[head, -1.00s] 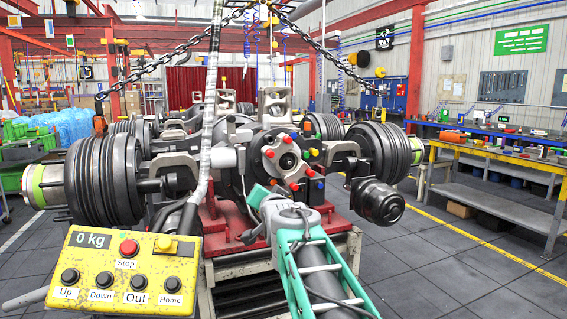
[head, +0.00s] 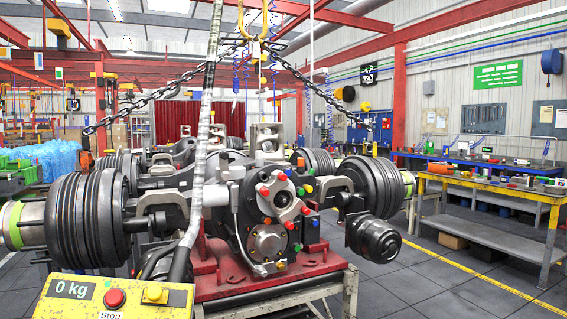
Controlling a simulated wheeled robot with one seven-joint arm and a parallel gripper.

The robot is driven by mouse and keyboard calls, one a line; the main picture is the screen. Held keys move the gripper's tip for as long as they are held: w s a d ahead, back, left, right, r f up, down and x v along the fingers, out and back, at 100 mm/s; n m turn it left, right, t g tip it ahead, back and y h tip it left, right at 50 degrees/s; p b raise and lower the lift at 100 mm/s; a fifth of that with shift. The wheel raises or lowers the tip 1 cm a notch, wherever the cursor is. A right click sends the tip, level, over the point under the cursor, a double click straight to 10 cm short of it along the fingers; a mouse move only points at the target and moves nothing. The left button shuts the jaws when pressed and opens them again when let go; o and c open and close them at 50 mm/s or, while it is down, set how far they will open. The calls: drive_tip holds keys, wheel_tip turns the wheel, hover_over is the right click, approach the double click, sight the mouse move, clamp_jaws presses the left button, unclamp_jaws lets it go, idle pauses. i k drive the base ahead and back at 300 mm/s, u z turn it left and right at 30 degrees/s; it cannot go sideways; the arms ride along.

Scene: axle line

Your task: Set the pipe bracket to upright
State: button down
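The axle assembly (head: 226,192) stands across the middle of the head view on a red stand (head: 211,282). Its central housing carries a cover with red, green, blue and yellow caps. A thin silver pipe (head: 236,222) runs down the left of the housing. At its lower end is a small silver fitting (head: 259,269), beside an orange cap. This may be the pipe bracket, but I cannot be sure, and its setting is too small to read. My gripper is not in view.
A yellow control box (head: 75,313) reading 0 kg is at the lower left. Chains (head: 165,88) and a pale hanging cable (head: 207,125) cross above the axle. A yellow-edged workbench (head: 497,187) stands at the right. The floor between bench and axle is clear.

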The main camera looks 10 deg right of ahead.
sight(223, 156)
drive_tip(key=z, duration=1.05)
drive_tip(key=i, duration=1.7)
drive_tip(key=u, duration=2.5)
